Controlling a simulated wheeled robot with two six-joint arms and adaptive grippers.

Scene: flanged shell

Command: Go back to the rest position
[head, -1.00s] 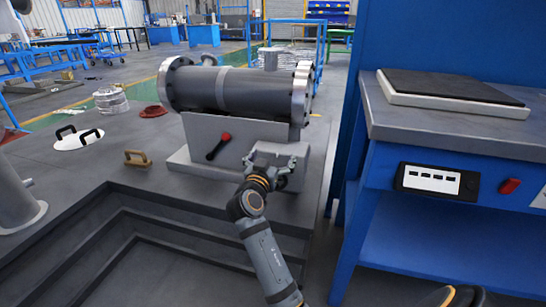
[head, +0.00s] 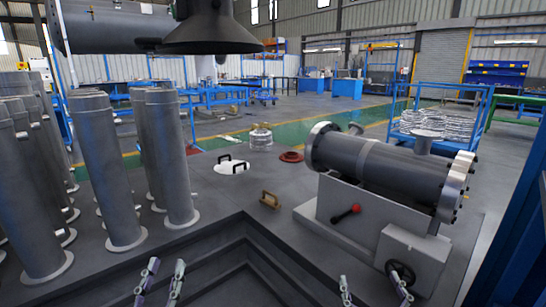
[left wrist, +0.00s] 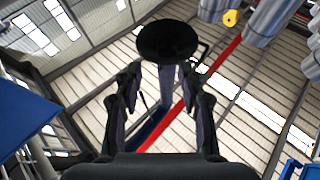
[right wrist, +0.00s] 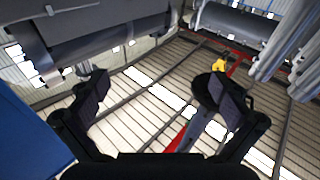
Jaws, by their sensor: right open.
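The grey flanged shell (head: 385,165) lies level on its pale stand (head: 345,210) at the right of the head view. My right gripper (head: 374,287) is at the bottom edge in front of the stand, open and empty. It shows wide open in the right wrist view (right wrist: 160,95).
Several tall grey cylinders (head: 105,170) stand at the left. A white lid (head: 231,167) with black handles, a red ring (head: 290,156) and a brown handle (head: 269,200) lie on the grey platform. A dark cone (head: 210,30) hangs overhead. The stepped pit (head: 225,265) is in front.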

